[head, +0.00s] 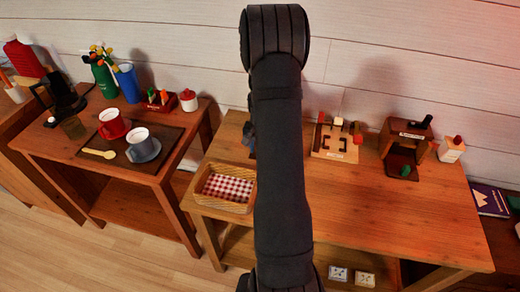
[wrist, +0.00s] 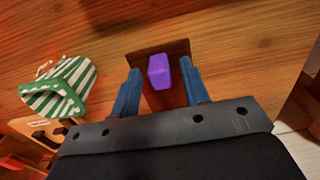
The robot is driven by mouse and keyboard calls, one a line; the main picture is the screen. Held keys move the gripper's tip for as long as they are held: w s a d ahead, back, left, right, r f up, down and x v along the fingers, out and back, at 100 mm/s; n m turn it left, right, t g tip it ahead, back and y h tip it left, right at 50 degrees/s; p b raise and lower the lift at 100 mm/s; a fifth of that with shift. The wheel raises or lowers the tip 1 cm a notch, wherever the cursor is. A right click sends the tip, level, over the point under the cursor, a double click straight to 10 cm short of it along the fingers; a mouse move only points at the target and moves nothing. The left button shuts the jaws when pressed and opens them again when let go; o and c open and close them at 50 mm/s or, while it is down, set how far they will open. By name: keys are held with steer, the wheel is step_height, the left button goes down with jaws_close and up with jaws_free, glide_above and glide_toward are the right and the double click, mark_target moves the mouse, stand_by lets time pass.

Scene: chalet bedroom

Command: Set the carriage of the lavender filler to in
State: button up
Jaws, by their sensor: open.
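In the wrist view a purple block (wrist: 159,72) stands on a dark brown plate (wrist: 178,48) on the wooden table; these look like the lavender filler's knob and carriage. My gripper (wrist: 161,80) is open, with one blue finger on each side of the purple block. Whether either finger touches it I cannot tell. The filler's body is not clearly seen in the wrist view. In the head view my arm covers this part of the table, and only a bit of my gripper (head: 249,136) shows at the arm's left edge.
In the head view a brown wooden device (head: 408,140) with a green knob stands at the right, by a white bottle (head: 451,149). A wooden board (head: 336,141) and a gingham-lined basket (head: 224,187) flank my arm.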

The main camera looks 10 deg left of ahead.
steer(key=shift+f, duration=0.4)
jaws_close()
steer(key=shift+w, duration=2.5)
steer(key=shift+c, duration=0.6)
jaws_free()
steer(key=shift+w, duration=0.1)
steer(key=shift+o, duration=0.6)
step_height(320, 180, up, 18)
steer(key=shift+f, duration=0.25)
